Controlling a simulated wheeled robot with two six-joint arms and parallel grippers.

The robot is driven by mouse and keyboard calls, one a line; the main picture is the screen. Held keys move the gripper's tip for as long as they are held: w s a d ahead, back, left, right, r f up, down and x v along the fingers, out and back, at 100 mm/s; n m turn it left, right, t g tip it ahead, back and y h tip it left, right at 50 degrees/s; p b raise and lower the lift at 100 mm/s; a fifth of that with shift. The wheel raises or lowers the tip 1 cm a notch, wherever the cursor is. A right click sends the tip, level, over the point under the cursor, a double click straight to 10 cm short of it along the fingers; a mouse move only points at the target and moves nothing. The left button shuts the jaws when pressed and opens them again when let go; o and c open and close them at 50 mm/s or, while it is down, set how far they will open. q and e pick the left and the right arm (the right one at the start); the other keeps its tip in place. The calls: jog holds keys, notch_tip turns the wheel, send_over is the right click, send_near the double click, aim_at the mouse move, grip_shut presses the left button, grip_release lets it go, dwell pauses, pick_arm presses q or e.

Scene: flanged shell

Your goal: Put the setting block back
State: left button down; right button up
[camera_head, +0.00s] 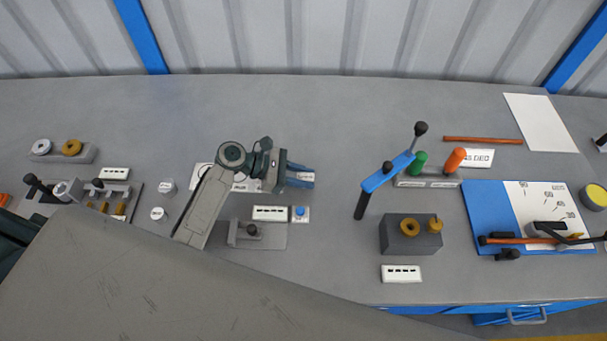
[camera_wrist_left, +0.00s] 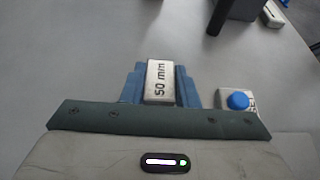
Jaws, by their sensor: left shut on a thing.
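The setting block is a pale block marked "50 mm" in the left wrist view (camera_wrist_left: 160,82); in the head view its end (camera_head: 307,177) shows between the fingertips. My left gripper (camera_head: 301,176) is shut on it, with a blue finger on each side, near the middle of the bench. In the left wrist view the gripper (camera_wrist_left: 160,88) points away over bare grey bench top. A white label plate (camera_head: 240,183) lies partly hidden under my left arm. My right gripper is not in view.
A plate with a blue button (camera_head: 300,213) sits just below the gripper, near a small fixture (camera_head: 251,231). A blue-handled lever tool (camera_head: 388,174) and a grey block with brass rings (camera_head: 410,234) stand to the right. The bench behind the gripper is clear.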

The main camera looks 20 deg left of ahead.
pick_arm(q)
jog(key=c, duration=1.3)
grip_release()
jog(key=shift+f, duration=0.1)
jog(key=shift+c, duration=0.2)
jog(key=shift+o, duration=1.1)
jog(key=b+v, duration=0.2)
jog(key=v, duration=0.8)
jog(key=shift+s+a+b, duration=0.1)
jog(key=shift+a+b, duration=0.15)
jog(key=shift+b, duration=0.05)
jog(key=shift+s+a+r, duration=0.2)
jog(key=shift+a+r, duration=0.35)
jog(key=shift+a, duration=0.1)
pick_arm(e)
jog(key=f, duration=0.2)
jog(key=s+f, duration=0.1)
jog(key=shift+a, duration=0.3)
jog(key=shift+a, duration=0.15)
pick_arm(q)
jog(key=shift+s+f, duration=0.1)
